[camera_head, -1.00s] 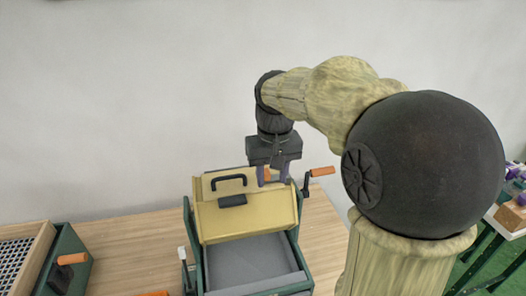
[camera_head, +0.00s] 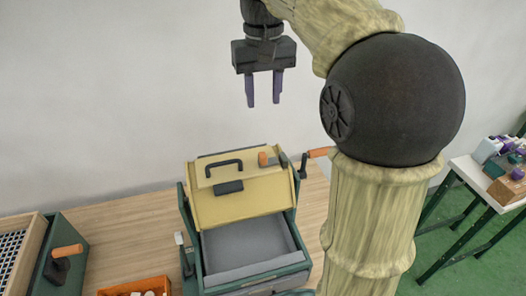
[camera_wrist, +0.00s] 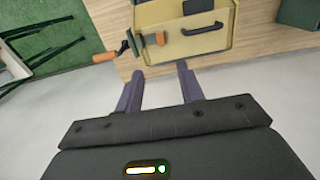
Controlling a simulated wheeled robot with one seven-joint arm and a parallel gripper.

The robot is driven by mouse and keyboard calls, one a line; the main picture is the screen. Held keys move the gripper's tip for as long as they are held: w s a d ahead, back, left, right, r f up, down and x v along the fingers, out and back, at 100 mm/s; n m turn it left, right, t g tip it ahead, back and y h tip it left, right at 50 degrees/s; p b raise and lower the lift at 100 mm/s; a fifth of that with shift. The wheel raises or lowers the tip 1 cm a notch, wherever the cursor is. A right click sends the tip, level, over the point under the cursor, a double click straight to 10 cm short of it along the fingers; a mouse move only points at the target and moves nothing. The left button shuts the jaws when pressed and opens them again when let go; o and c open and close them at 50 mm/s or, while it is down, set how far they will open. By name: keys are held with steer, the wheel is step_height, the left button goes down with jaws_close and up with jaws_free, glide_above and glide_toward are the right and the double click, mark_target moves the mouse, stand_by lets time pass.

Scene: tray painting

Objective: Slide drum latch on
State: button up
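The yellow drum (camera_head: 250,205) sits in a green frame (camera_head: 187,215) on the table, with a black handle (camera_head: 224,166) and a small dark block (camera_head: 229,188) on its face. A small orange-ended piece (camera_head: 263,158) with a dark plate (camera_head: 284,160) is at its upper right edge; it also shows in the wrist view (camera_wrist: 160,38). I cannot tell which part is the latch. My gripper (camera_head: 264,103) is high above the drum, against the wall, with its two purple fingers apart. In the wrist view my gripper (camera_wrist: 160,78) has nothing between its fingers.
A crank with an orange handle (camera_head: 320,152) sticks out right of the drum. A grey tray (camera_head: 248,246) lies in front of it. An orange box (camera_head: 135,287) and a green unit with another crank (camera_head: 66,251) stand left. A side table (camera_head: 490,180) is at right.

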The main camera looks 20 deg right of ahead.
mark_target(263, 155)
step_height(263, 155, down, 16)
steer(key=shift+w+f, duration=0.1)
stand_by(0.4)
steer(key=shift+c, duration=0.5)
